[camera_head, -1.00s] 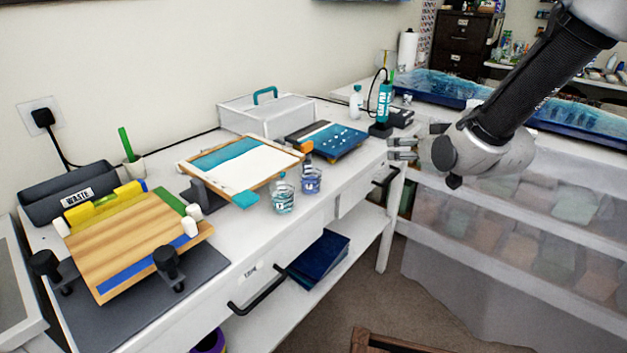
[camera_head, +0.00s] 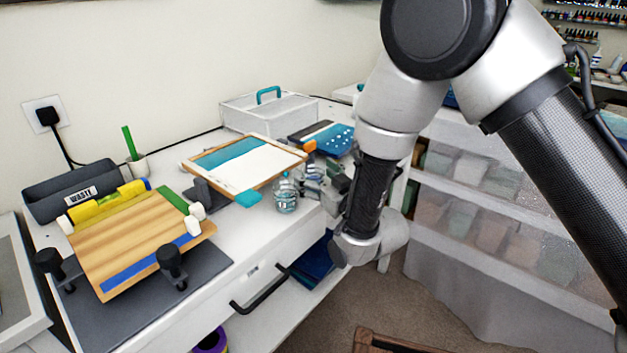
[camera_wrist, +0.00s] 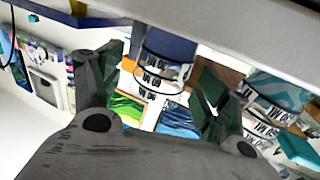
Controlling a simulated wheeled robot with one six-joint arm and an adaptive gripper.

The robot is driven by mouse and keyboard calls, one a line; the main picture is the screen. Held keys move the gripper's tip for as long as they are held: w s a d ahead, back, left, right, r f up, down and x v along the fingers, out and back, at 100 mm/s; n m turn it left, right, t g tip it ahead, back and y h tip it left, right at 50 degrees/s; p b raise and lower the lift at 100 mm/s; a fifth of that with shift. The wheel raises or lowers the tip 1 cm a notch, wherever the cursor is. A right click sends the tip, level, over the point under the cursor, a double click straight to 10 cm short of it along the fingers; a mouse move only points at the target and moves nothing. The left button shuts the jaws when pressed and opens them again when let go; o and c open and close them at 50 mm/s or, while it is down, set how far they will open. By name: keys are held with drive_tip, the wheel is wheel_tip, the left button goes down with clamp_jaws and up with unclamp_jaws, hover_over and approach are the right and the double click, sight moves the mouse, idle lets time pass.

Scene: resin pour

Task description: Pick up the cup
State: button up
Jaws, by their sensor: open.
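Two clear cups with printed markings stand at the front of the white workbench. The cup with dark blue contents (camera_wrist: 166,66) shows in the wrist view between my gripper's two fingers, slightly beyond them. In the head view it is mostly hidden behind my gripper. The cup with teal contents (camera_head: 286,193) stands just left of my gripper in the head view, and at the right in the wrist view (camera_wrist: 276,94), outside the right finger. My gripper (camera_head: 318,181) is open and empty, low over the bench front; its spread fingers show in the wrist view (camera_wrist: 158,88). I cannot tell whether a finger touches either cup.
A tilted framed board (camera_head: 255,172) with a teal band lies right behind the cups. A blue panel (camera_head: 328,138) lies farther back, near a white box (camera_head: 262,112). A wooden board (camera_head: 135,240) on a dark mat fills the left.

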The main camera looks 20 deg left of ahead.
drive_tip(key=shift+w+a, duration=0.4)
drive_tip(key=shift+a, duration=0.05)
drive_tip(key=c, duration=1.1)
drive_tip(key=shift+r, duration=0.1)
wheel_tip(320, 180, up, 10)
drive_tip(key=shift+f, duration=0.1)
